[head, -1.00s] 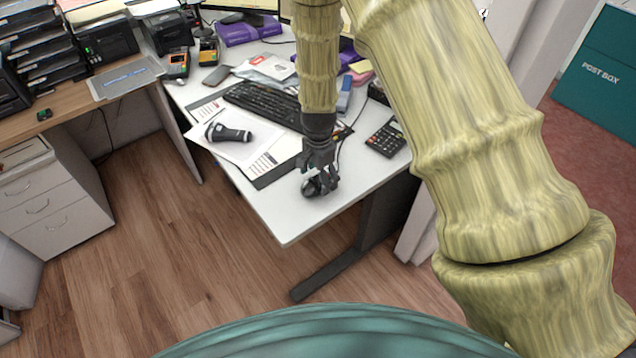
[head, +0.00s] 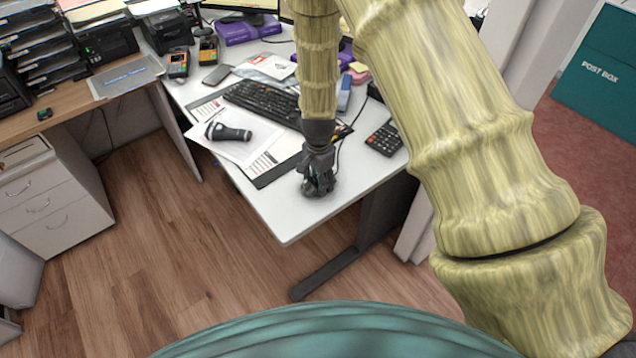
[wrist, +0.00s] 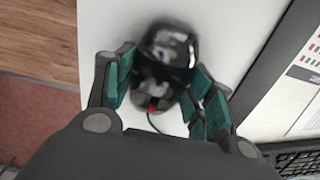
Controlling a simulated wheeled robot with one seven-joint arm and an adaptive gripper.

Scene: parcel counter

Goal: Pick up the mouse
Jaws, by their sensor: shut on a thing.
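The black mouse (wrist: 168,50) sits between the fingers of my gripper (wrist: 165,92) in the wrist view, with a small red spot and a cable at its near end. My gripper is shut on the mouse, with the green finger pads at its two sides. In the head view my gripper (head: 317,186) points down over the near part of the white desk (head: 290,222). There the mouse is mostly hidden by the fingers. I cannot tell whether the mouse still touches the desk.
A black keyboard (head: 262,101) and a dark scanner-like device (head: 228,132) on papers lie to the left on the desk. A calculator (head: 385,138) lies to the right. The desk's front edge is close to my gripper, with wooden floor (head: 180,260) beyond it.

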